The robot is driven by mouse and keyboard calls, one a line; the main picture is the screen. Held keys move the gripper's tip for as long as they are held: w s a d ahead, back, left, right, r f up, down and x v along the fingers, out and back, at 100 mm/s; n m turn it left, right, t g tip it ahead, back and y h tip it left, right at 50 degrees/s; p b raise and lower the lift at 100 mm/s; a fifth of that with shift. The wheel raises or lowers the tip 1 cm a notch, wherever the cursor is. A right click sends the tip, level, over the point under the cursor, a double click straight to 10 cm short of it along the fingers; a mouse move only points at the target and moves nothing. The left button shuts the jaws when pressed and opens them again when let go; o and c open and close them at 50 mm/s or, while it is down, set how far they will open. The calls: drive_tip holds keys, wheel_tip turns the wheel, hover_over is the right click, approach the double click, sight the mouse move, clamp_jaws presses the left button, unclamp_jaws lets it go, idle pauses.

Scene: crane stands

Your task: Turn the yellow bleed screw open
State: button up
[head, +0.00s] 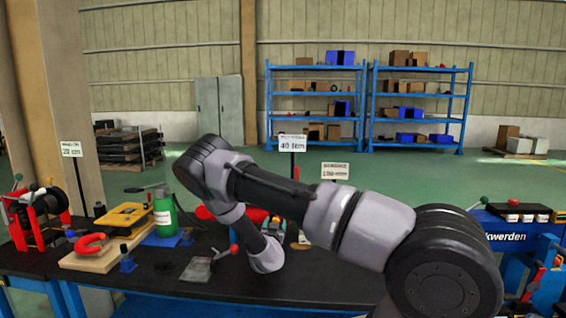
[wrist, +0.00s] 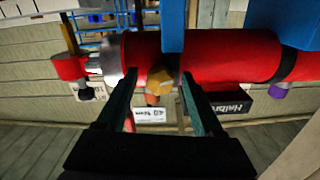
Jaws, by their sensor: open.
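The yellow bleed screw (wrist: 160,80) shows in the wrist view on the side of a red cylinder (wrist: 235,57). The cylinder lies across the picture, with a silver collar and rod at its left end. My gripper (wrist: 156,80) is open, one finger on each side of the screw. I cannot tell whether either fingertip touches it. In the head view part of the red cylinder (head: 255,215) shows behind my arm. The screw and my gripper are hidden there by my arm.
A blue upright part (wrist: 172,25) crosses the cylinder in the wrist view. In the head view a green bottle (head: 164,214) and a wooden board (head: 105,255) with a red shackle stand left on the dark bench (head: 150,283). Sign posts stand behind my arm.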

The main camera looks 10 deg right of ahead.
drive_tip(key=m, duration=0.7)
drive_tip(key=shift+d, duration=0.1)
drive_tip(key=v, duration=1.1)
wheel_tip(320, 180, up, 13)
drive_tip(key=w+d+m+g+y, duration=0.2)
drive_tip(key=w+m+g, duration=0.1)
drive_tip(key=g, duration=0.3)
drive_tip(key=s+r+n+g+y, duration=0.2)
drive_tip(key=s+r, duration=0.5)
drive_tip(key=r, duration=0.8)
drive_tip(key=shift+s+d+n+y, duration=0.15)
drive_tip(key=shift+d+n+y, duration=0.4)
drive_tip(key=shift+y, duration=0.85)
drive_tip(key=shift+a+r, duration=0.15)
drive_tip(key=shift+r, duration=0.05)
